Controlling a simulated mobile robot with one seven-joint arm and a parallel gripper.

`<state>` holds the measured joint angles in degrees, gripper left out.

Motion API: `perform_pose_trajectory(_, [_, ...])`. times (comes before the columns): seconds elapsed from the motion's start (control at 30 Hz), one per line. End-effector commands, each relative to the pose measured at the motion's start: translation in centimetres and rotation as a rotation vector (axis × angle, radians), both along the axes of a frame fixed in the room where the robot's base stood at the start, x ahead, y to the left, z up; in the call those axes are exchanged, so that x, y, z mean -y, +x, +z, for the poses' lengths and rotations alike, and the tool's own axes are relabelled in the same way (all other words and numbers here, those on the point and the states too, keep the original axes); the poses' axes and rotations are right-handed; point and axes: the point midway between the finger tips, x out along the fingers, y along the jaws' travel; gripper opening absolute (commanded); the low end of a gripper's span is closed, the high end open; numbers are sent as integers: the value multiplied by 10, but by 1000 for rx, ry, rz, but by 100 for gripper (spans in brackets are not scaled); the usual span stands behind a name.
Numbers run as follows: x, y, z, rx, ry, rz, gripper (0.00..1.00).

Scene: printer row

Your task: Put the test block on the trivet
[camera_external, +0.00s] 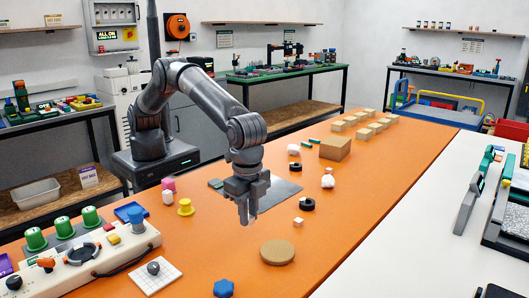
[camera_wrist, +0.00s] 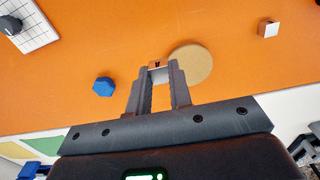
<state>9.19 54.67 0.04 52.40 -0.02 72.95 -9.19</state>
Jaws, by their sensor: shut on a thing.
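The trivet is a round tan cork disc (camera_external: 277,252) lying flat on the orange table. In the wrist view the trivet (camera_wrist: 195,63) shows just right of my fingertips, partly covered by the right finger. My gripper (camera_external: 246,217) points down over the table, to the left of and behind the trivet in the outside view. In the wrist view my gripper (camera_wrist: 158,72) is shut on a small block (camera_wrist: 157,66), taken as the test block, at its fingertips. The block is mostly hidden by the fingers, and in the outside view it is hard to make out.
A blue knob-like piece (camera_external: 223,288) lies near the front edge. A small pale cube (camera_external: 298,221) and a black ring (camera_external: 307,204) lie behind the trivet. A control box (camera_external: 110,250) and a white tile (camera_external: 155,276) are at left. Orange table right of the trivet is clear.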

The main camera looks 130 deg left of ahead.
Motion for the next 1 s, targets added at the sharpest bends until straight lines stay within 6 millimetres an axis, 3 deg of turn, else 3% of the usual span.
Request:
perform_pose_trajectory(0.1, [-22,16,-17,0,0,2,0])
perform_pose_trajectory(0.3, [-39,29,-29,0,0,0,0])
perform_pose_trajectory(0.47, [-41,30,-37,-1,0,-1,0])
perform_pose_trajectory(0.7, [-41,30,-69,-1,0,-1,0])
perform_pose_trajectory(1.0, [-41,30,-72,0,0,-1,0])
